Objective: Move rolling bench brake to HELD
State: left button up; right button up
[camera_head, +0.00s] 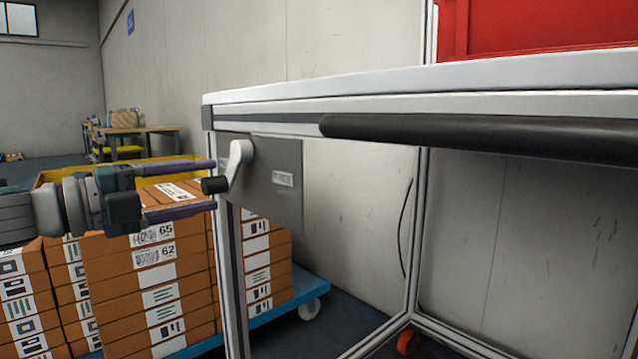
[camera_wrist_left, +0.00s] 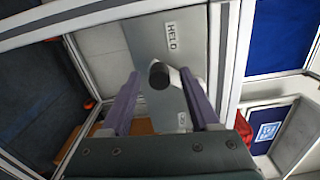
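The rolling bench (camera_head: 420,85) has a grey brake plate (camera_head: 285,210) at its near left corner. A pale brake lever (camera_head: 240,160) on the plate slants down and left to a black knob (camera_head: 213,186). The wrist view shows the knob (camera_wrist_left: 158,74) and a label reading HELD (camera_wrist_left: 172,35) on the plate. A second label (camera_wrist_left: 182,120) is too small to read. My left gripper (camera_head: 214,188) is open, its two purple fingers above and below the knob. In the wrist view (camera_wrist_left: 162,80) the knob lies between the fingertips, with gaps visible. My right gripper is not in view.
A blue cart (camera_head: 310,285) stacked with brown boxes (camera_head: 150,290) stands behind and below my left gripper. A yellow bin edge (camera_head: 150,168) shows beyond them. A black padded handle (camera_head: 480,135) runs along the bench edge. A red panel (camera_head: 540,25) stands above the bench top.

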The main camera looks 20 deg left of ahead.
pick_arm(q)
jog(key=p+v, duration=0.3)
jog(key=v, duration=0.7)
dwell(0.6)
